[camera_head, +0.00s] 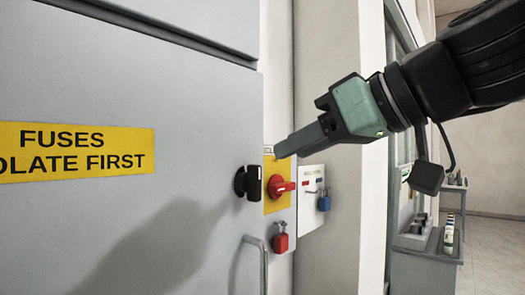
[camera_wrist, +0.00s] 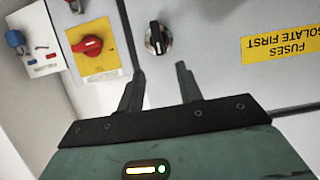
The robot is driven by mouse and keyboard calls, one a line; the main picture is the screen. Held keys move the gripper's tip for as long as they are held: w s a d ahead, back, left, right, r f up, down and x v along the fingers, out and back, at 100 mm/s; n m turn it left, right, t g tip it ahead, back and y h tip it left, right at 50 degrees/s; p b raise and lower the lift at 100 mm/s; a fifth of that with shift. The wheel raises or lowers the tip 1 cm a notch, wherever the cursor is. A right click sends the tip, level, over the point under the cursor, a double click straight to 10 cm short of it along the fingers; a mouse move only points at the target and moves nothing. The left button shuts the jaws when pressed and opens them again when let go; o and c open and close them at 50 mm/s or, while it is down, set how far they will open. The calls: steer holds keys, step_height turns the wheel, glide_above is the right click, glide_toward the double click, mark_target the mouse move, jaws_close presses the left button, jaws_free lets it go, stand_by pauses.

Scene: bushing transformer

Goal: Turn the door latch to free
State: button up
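The black door latch (camera_head: 249,182) is a small knob with a raised grip on the grey cabinet door (camera_head: 190,90), near its right edge. The grip stands upright. It also shows in the wrist view (camera_wrist: 156,38), which is turned about upside down; there it lies just beyond the fingertips and roughly in line with the gap between them. My gripper (camera_head: 279,151) is up and to the right of the latch in the head view. In the wrist view the two fingers of the gripper (camera_wrist: 161,70) are apart with nothing between them. I see no contact with the latch.
Right of the latch, a red rotary switch (camera_head: 280,187) sits on a yellow plate. A red padlock (camera_head: 281,238) hangs below it. A white panel with a blue padlock (camera_head: 324,203) is farther right. A bar handle (camera_head: 264,262) is low on the door. A grey bench (camera_head: 423,268) stands behind.

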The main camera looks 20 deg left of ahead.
mark_target(259, 167)
steer(key=p+x, duration=0.1)
steer(key=x, duration=0.7)
steer(key=shift+w+p, duration=0.1)
steer(key=shift+p, duration=0.3)
steer(key=shift+d, duration=0.1)
jaws_close()
